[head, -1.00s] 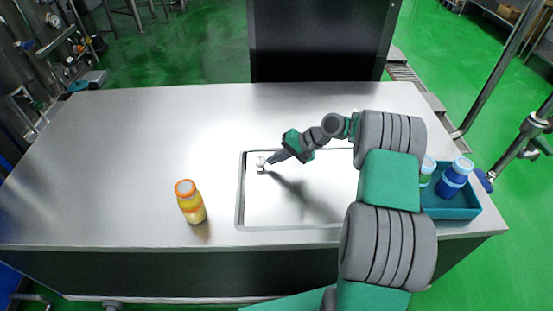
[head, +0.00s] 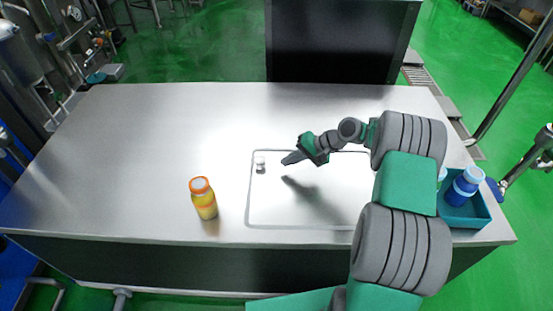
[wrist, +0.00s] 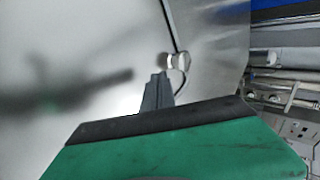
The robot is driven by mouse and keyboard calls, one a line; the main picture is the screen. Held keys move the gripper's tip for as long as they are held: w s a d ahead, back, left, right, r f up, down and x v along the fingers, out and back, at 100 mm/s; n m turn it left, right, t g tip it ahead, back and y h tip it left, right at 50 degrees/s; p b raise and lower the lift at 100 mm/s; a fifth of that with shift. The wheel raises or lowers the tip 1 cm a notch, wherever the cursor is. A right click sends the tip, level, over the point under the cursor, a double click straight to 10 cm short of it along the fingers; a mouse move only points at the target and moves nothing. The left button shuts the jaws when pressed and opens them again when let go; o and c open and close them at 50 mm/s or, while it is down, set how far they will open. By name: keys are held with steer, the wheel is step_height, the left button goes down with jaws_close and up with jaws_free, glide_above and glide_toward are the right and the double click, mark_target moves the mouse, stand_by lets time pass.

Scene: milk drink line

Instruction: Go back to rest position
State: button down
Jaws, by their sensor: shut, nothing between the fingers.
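My gripper (head: 284,161) hovers over the left part of a pale rectangular area with a rim (head: 248,200) in the counter. Its fingers are together and empty. In the wrist view the closed fingertips (wrist: 160,75) point at the metal surface. A small silver-white piece (head: 260,164) stands just left of the fingertips, with a visible gap. It also shows in the wrist view (wrist: 178,61), close beyond the fingertips. My arm reaches in from the lower right and bends left over the counter.
An orange-capped yellow bottle (head: 204,199) stands upright left of the rimmed area. A teal bin (head: 470,215) at the right end holds a blue bottle (head: 464,187) and another, partly hidden behind my arm. The counter's (head: 140,150) left and back are clear. A dark panel (head: 340,40) stands behind.

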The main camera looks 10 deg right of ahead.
steer(key=v, duration=0.9)
steer(key=s+a+r+n+h+p, duration=0.2)
steer(key=s+a+r+h+p, duration=0.35)
steer(key=r, duration=0.55)
steer(key=s+r+n+h, duration=0.2)
steer(key=s+r+h, duration=0.1)
steer(key=s, duration=1.4)
steer(key=shift+s+a+r+p, duration=0.2)
steer(key=shift+s+r+p, duration=0.15)
steer(key=shift+r, duration=0.25)
